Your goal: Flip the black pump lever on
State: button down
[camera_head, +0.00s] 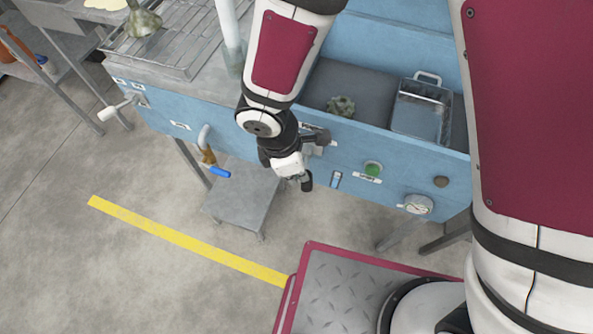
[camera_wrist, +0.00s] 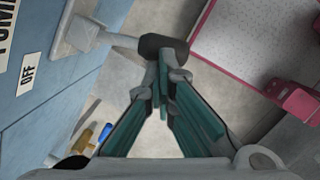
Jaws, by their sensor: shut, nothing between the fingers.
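The pump lever is a grey shaft on a grey mount with a black knob (camera_wrist: 164,47), at the top of the wrist view. It sticks out from the blue panel. A white OFF label (camera_wrist: 27,73) is on the panel beside its mount. My gripper (camera_wrist: 161,88) is shut and empty, its fingertips right at the black knob. I cannot tell whether they touch it. In the head view my gripper (camera_head: 297,176) is low in front of the blue panel, and my arm hides part of the lever area.
A grey low stand (camera_head: 240,200) is below. The floor in front is clear.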

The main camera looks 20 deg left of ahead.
jog(key=shift+w, duration=0.1)
jog(key=shift+w+a, duration=0.4)
jog(key=shift+w, duration=0.25)
jog(key=s+a+r+p, duration=0.1)
jog(key=a+r, duration=0.4)
jog(key=r, duration=0.7)
jog(key=shift+s+p, duration=0.25)
jog(key=shift+p, duration=0.25)
